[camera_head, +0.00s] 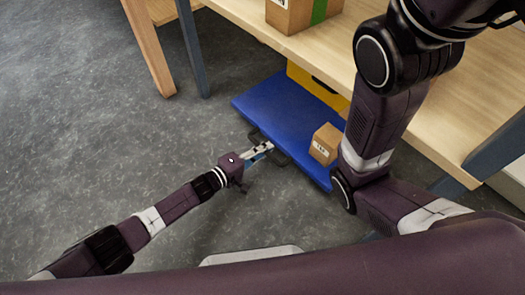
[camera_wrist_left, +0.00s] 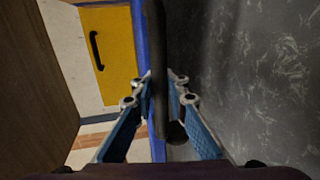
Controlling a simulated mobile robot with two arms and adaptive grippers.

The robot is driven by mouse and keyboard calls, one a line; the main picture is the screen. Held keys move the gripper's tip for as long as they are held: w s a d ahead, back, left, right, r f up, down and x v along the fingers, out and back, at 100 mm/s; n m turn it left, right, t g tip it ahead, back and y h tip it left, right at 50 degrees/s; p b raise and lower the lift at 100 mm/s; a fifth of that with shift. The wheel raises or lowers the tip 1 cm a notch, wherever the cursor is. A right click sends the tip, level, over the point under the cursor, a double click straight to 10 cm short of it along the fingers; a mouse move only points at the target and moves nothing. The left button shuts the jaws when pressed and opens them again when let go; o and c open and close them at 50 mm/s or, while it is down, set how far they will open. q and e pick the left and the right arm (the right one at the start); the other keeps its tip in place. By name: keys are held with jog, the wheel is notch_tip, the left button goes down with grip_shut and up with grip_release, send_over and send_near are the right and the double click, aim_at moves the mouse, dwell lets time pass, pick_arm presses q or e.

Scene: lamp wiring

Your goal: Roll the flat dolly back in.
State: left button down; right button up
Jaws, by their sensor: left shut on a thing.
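The flat dolly (camera_head: 285,115) is a blue platform on the floor, partly under the wooden table. A dark handle bar shows at its near edge. My left gripper (camera_head: 262,149) is at that edge, shut on the bar. In the left wrist view the dark handle (camera_wrist_left: 156,70) runs between the blue-padded fingers of my left gripper (camera_wrist_left: 162,85), and the dolly's blue edge (camera_wrist_left: 141,35) is just behind. A small cardboard box (camera_head: 325,143) sits on the dolly's near right part. My right arm shows at the right, but its gripper is out of the picture.
Grey table legs (camera_head: 194,50) stand left and right of the dolly. A larger carton (camera_head: 290,12) is on the tabletop. The grey floor (camera_head: 110,130) at left is clear.

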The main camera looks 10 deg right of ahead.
pick_arm(q)
jog(key=shift+w, duration=0.1)
jog(key=c, duration=1.9)
grip_release()
jog(key=shift+c, duration=0.2)
jog(key=v, duration=1.2)
